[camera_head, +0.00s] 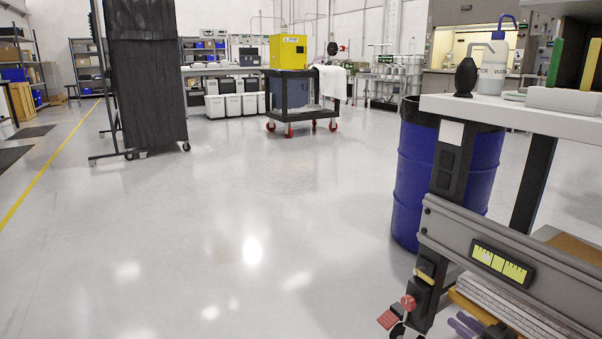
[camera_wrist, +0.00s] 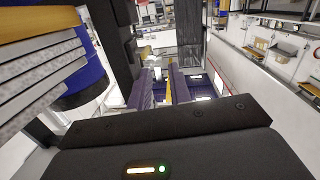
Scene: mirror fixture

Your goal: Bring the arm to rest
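My gripper (camera_wrist: 160,90) shows in the wrist view as two purple fingers. They stand apart with a gap between them, and I see nothing held there. In the head view the purple fingertips (camera_head: 464,325) show low at the right, partly cut off by the bottom edge. They are below the grey rail of the workbench and close to its lower shelf. The rest of my arm is not clear in the head view.
A workbench (camera_head: 437,103) stands close on the right, with a wash bottle (camera_head: 491,78) on top. A blue drum (camera_head: 412,180) stands behind its leg. A black cart (camera_head: 291,92) carries a yellow box (camera_head: 288,52). A dark rack (camera_head: 149,80) stands left. The middle floor is clear.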

